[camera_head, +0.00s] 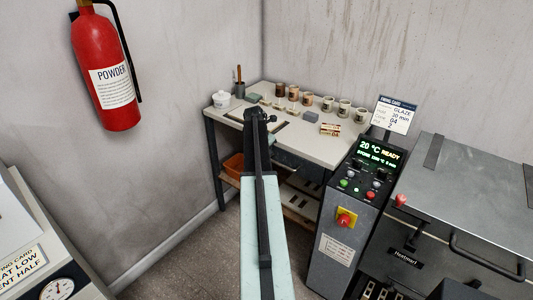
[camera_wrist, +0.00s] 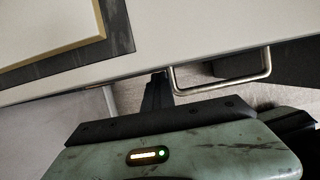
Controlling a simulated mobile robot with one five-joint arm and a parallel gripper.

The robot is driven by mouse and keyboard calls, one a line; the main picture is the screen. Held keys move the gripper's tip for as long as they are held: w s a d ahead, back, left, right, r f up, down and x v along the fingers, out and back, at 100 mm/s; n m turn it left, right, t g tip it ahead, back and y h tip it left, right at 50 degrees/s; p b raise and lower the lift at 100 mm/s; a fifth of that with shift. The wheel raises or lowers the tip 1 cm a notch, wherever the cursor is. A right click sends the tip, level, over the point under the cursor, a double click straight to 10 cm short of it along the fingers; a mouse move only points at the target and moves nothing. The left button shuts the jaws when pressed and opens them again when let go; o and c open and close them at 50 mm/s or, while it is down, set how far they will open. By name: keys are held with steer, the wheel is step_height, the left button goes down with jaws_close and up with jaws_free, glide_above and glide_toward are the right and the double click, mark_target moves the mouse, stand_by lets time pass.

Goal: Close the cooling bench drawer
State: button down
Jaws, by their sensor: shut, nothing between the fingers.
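The cooling bench (camera_head: 330,152) stands in the corner with a pale top and dark legs. Its dark drawer front (camera_head: 289,163) shows under the top's front edge, partly hidden by my arm. How far the drawer is out I cannot tell. In the wrist view a bent steel handle (camera_wrist: 225,87) sticks out below the pale top edge. My gripper (camera_wrist: 158,80) is shut and empty, just left of that handle and close to the bench edge; contact is unclear. In the head view my gripper (camera_head: 257,115) shows at the bench's front edge.
An orange bin (camera_head: 233,165) is underneath. A control panel (camera_head: 350,190) and kiln (camera_head: 450,190) stand right. A fire extinguisher (camera_head: 105,75) hangs left.

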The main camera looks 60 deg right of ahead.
steer(key=shift+w+d+r, duration=0.1)
steer(key=shift+d+r, duration=0.05)
steer(key=shift+d, duration=0.25)
steer(key=a, duration=0.5)
steer(key=p+v, duration=0.9)
steer(key=shift+r, duration=0.3)
steer(key=shift+a, duration=0.15)
